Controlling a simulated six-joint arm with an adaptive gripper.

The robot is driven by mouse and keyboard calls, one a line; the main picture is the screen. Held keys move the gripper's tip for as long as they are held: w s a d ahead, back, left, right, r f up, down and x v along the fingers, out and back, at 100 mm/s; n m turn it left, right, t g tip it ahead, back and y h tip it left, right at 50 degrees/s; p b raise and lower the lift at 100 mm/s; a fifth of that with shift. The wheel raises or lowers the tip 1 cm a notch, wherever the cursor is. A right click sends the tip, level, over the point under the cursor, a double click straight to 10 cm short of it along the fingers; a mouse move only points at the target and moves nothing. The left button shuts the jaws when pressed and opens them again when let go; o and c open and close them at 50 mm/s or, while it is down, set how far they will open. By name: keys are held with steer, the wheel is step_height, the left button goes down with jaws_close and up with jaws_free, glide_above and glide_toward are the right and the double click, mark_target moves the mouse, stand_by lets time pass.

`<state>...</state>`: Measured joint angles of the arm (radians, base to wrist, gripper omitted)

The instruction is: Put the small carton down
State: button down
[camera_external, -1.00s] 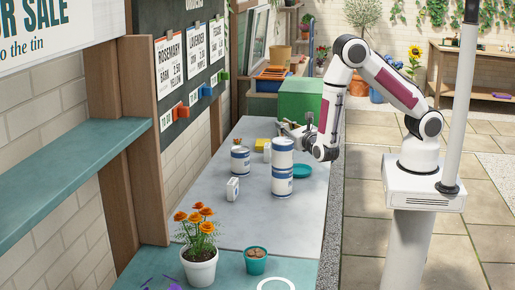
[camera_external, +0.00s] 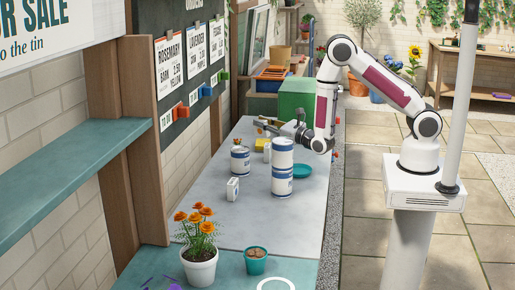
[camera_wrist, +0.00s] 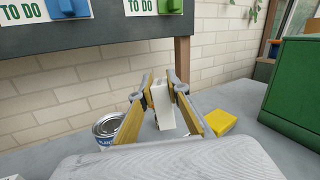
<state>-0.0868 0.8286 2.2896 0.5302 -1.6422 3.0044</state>
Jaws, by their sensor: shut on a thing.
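My gripper (camera_wrist: 163,93) is shut on a small white carton (camera_wrist: 164,108), which sits between the two fingers in the wrist view, slightly tilted. Whether the carton's bottom touches the table cannot be told. In the external view my gripper (camera_external: 264,127) is over the far part of the grey table (camera_external: 215,215), left of the green box; the held carton is too small to make out clearly there. Another small white carton (camera_external: 232,188) stands on the table nearer the camera.
A white-and-blue tin (camera_wrist: 107,127) stands left of the held carton, and a yellow block (camera_wrist: 219,121) lies to its right. Two stacked tins (camera_external: 282,168) and a teal dish (camera_external: 302,171) stand nearby. A green box (camera_wrist: 297,92) is at the right.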

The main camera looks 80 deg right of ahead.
steer(key=shift+w+d+f+n+t+y, duration=0.15)
steer(key=shift+w+n+t+y, duration=0.2)
steer(key=shift+n+y, duration=0.3)
steer(key=shift+w+f+n+t+y, duration=0.1)
steer(key=shift+w+n+t+y, duration=0.3)
steer(key=shift+y, duration=0.45)
steer(key=shift+s+f+n+t+y, duration=0.2)
steer(key=shift+n+y, duration=0.25)
steer(key=shift+y, duration=0.3)
steer(key=shift+s+f+n+t+y, duration=0.15)
steer(key=shift+n+y, duration=0.25)
steer(key=shift+y, duration=0.35)
steer(key=shift+s+a+f+n+y, duration=0.15)
steer(key=shift+s+n+y, duration=0.25)
steer(key=shift+y, duration=0.45)
steer(key=shift+s+a+f+n+y, duration=0.1)
steer(key=shift+s+a+n+y, duration=0.3)
steer(key=shift+y, duration=0.45)
steer(key=s+a+r+n+g+y, duration=0.2)
steer(key=s+n+g+y, duration=0.2)
steer(key=s+y, duration=0.9)
steer(key=s+n, duration=0.3)
steer(key=s, duration=0.2)
steer(key=shift+a+r+g, duration=0.15)
steer(key=shift+g, duration=0.15)
steer(key=shift+s, duration=0.15)
steer(key=shift+f, duration=2.9)
